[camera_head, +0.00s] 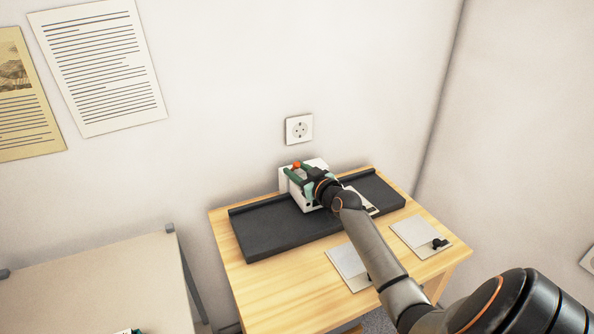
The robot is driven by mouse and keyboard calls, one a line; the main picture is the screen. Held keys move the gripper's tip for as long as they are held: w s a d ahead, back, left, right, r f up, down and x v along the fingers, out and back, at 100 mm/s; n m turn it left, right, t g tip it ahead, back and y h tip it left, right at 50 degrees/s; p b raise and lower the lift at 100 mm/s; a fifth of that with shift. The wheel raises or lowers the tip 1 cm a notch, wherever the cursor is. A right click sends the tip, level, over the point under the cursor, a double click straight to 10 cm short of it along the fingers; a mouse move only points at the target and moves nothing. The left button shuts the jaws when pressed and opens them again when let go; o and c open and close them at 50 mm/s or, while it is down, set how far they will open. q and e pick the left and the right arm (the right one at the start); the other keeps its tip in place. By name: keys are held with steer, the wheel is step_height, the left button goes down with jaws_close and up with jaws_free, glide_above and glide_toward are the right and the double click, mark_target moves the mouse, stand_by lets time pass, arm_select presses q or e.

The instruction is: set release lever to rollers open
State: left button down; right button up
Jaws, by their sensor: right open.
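A small white machine (310,166) stands on a long black base on the wooden table, against the wall. An orange-red knob (297,165), which looks like the end of the release lever, shows at its upper left. My right gripper (298,178) is open over the machine's left part, its green fingers close to the knob. I cannot tell whether they touch it. The gripper and wrist hide much of the machine's front and the rest of the lever. My left gripper is not in view.
The black base (270,231) spans the wooden table (270,285). Two pale sheets or plates lie in front, the right one (414,234) with a small black item on it. A wall socket (299,129) is behind. A beige table (90,285) stands left, mostly bare.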

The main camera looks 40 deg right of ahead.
steer(key=shift+s, duration=0.1)
arm_select(q)
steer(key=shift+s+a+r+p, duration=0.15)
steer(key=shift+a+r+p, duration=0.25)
steer(key=shift+p, duration=0.3)
arm_select(e)
steer(key=v, duration=1.2)
steer(key=shift+s, duration=0.2)
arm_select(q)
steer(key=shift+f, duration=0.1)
